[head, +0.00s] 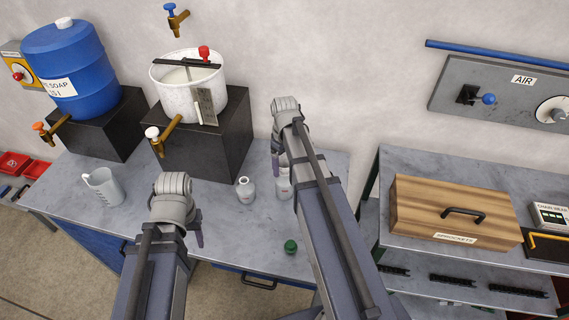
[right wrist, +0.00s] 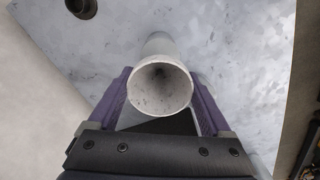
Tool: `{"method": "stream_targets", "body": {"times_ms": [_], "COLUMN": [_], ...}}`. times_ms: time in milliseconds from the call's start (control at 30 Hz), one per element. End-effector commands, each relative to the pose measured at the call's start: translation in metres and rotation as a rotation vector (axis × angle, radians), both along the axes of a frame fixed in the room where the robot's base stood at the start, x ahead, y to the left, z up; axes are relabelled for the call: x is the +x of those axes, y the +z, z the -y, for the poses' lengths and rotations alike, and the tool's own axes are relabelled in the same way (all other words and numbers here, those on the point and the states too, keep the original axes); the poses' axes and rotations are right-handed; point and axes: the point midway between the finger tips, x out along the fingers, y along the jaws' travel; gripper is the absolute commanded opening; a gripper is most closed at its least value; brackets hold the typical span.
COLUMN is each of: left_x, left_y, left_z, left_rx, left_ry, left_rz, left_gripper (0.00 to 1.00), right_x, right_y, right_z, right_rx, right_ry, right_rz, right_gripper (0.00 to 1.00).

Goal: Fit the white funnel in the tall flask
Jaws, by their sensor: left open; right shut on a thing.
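The white funnel (right wrist: 160,85) is between the purple fingers of my right gripper (right wrist: 160,100), its round mouth facing the right wrist camera. The gripper is shut on it. A pale cylindrical shape (right wrist: 159,44) shows just behind the funnel; I cannot tell whether it is the funnel or a flask. In the head view my right arm largely hides the funnel. A pale flask (head: 284,188) stands on the grey bench under my right gripper (head: 278,164), partly covered by the arm. A shorter flask (head: 246,191) stands to its left. My left gripper (head: 195,233) is open and empty over the bench front.
A clear jug (head: 104,188) stands at the bench's left. A green knob-like object (head: 290,246) lies near the front edge. Black stands with a blue barrel (head: 68,65) and white bucket (head: 178,97) fill the back. A wooden box (head: 450,205) sits on the right-hand table.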

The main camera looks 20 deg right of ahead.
Motion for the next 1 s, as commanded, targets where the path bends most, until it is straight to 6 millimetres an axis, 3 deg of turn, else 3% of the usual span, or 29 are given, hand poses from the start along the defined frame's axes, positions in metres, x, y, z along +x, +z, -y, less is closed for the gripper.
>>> {"method": "stream_targets", "body": {"times_ms": [67,100,233,667,1000], "left_x": [0.0,0.0,0.0,0.0,0.0], "left_y": [0.0,0.0,0.001,0.007,0.043], "left_z": [0.0,0.0,0.0,0.0,0.0], "left_rx": [0.0,0.0,0.0,0.0,-0.001], "left_ry": [0.0,0.0,0.0,0.001,0.006], "left_rz": [0.0,0.0,0.0,0.0,0.0], "left_gripper": [0.5,0.5,0.5,0.5,0.5], "right_x": [0.0,0.0,0.0,0.0,0.0], "right_y": [0.001,0.001,0.001,0.007,0.043], "right_z": [0.0,0.0,0.0,0.0,0.0], "right_rx": [0.0,0.0,0.0,0.0,0.0], "right_ry": [0.0,0.0,0.0,0.0,0.0], "right_rz": [0.0,0.0,0.0,0.0,0.0], "right_gripper": [0.29,0.84,0.99,1.0,1.0]}}
